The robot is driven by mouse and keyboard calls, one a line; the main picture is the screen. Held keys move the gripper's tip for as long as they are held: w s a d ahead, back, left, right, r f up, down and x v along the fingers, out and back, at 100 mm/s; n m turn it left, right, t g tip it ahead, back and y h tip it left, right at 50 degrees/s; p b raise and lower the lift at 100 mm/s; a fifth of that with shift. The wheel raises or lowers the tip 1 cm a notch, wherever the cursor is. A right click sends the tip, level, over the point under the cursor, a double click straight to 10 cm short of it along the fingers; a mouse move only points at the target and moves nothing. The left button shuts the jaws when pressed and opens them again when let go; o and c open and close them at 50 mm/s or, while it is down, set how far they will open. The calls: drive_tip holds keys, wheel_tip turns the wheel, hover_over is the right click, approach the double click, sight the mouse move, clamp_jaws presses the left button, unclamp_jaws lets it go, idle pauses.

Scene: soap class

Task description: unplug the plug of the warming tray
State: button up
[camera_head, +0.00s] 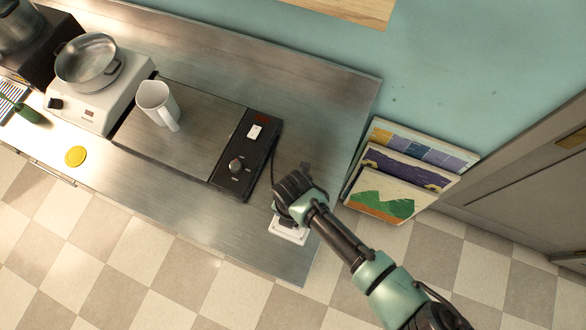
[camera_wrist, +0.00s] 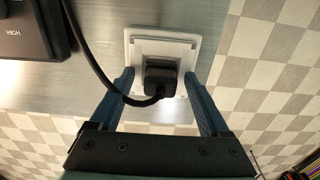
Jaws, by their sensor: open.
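The warming tray (camera_head: 187,130) lies on the steel counter, with a black control panel (camera_head: 245,155) at its right end. Its black cord (camera_wrist: 92,62) runs to a black plug (camera_wrist: 160,78), which sits in a white socket plate (camera_wrist: 163,47). In the head view the socket plate (camera_head: 288,232) shows near the counter's right front corner, partly under my gripper (camera_head: 287,205); the plug is hidden there. In the wrist view my gripper (camera_wrist: 160,88) is open, with one blue finger on each side of the plug and a gap on both sides.
A hot plate with a metal pot (camera_head: 88,62) and a yellow disc (camera_head: 75,156) are to the left. Picture boards (camera_head: 405,175) lean by the wall right of the counter (camera_head: 320,95). The counter right of the panel is mostly clear.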

idle(0.7)
clamp_jaws()
drive_tip(key=shift+w+r, duration=0.1)
drive_tip(key=shift+r, duration=0.05)
idle(0.3)
drive_tip(key=shift+r+p, duration=2.5)
drive_tip(key=shift+r, duration=0.35)
